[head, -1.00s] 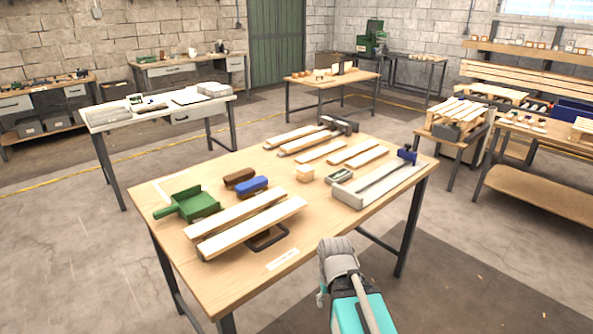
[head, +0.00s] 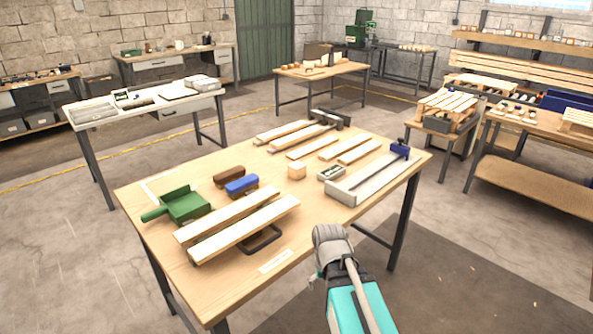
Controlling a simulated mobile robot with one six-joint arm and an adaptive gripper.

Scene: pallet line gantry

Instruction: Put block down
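A small pale wooden block (head: 297,170) sits on the near wooden workbench (head: 320,226), near its middle. It stands apart from the blue-topped brush-like piece (head: 242,186) on its left and the small grey box (head: 331,173) on its right. Nothing is touching the block from above. Part of my arm, grey and teal, rises at the bottom of the head view in front of the bench's near edge. My gripper's fingers do not show, so I cannot see whether it holds anything.
The bench also holds a green dustpan (head: 183,205), a brown brush (head: 229,175), several planks (head: 243,227), a dark clamp (head: 329,118) and a long grey fixture (head: 367,176). A white table (head: 110,115) stands behind left.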

